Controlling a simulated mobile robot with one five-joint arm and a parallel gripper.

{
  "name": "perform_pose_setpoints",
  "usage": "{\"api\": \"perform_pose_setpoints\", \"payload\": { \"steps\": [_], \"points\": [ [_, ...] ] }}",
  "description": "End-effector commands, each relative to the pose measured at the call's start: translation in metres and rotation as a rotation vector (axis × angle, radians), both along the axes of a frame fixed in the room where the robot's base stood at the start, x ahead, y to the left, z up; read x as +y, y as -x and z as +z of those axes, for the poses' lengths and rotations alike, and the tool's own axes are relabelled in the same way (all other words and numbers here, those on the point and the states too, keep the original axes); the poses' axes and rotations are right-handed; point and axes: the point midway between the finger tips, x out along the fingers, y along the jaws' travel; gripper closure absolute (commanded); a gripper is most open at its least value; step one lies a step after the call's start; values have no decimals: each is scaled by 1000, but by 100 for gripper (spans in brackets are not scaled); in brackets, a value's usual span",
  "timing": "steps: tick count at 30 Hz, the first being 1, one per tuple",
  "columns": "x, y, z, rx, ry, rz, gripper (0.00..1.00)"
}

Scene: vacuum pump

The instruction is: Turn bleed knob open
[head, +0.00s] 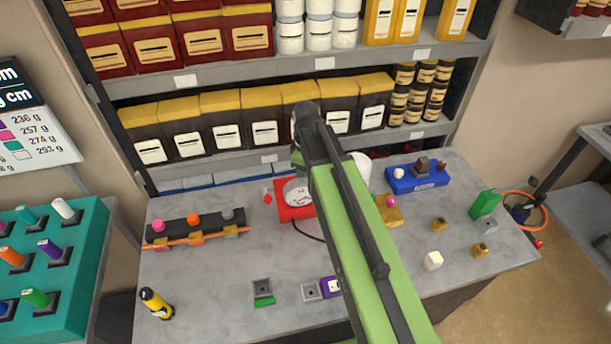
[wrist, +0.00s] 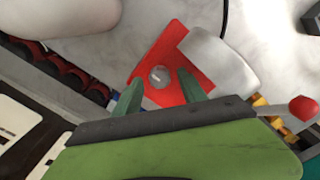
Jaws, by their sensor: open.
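A red pump body (head: 293,212) with a pale part (head: 298,192) on top stands at the back of the grey table, partly hidden behind my arm. In the wrist view the red plate (wrist: 166,48) carries a round grey knob (wrist: 160,77) with a pale mark across its face. My gripper (wrist: 158,78) is open, with one green fingertip to each side of the knob in the picture. Whether the fingertips touch the knob, I cannot tell. A pale block (wrist: 220,60) sits beside the plate. In the head view the knob and fingertips are hidden.
A white rounded object (wrist: 62,14) fills the wrist view's upper left corner. A red ball-ended lever (wrist: 303,108) is at the right. A dark cable (wrist: 225,16) lies behind. A black rack (head: 195,226) with coloured pegs stands left of the pump, and shelves (head: 285,62) rise behind the table.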

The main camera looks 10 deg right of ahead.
Motion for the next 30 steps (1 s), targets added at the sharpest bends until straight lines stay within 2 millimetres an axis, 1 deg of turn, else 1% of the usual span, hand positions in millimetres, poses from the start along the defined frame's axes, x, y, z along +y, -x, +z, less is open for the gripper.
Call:
{"api": "perform_pose_setpoints", "payload": {
  "steps": [1, 5, 21, 25, 27, 30],
  "points": [
    [0, 0, 10, 0, 0, 0, 51],
    [0, 0, 31, 0, 0, 0, 51],
    [0, 0, 151, 0, 0, 0, 51],
    [0, 0, 168, 0, 0, 0, 51],
    [0, 0, 172, 0, 0, 0, 51],
    [0, 0, 171, 0, 0, 0, 51]
  ]
}}
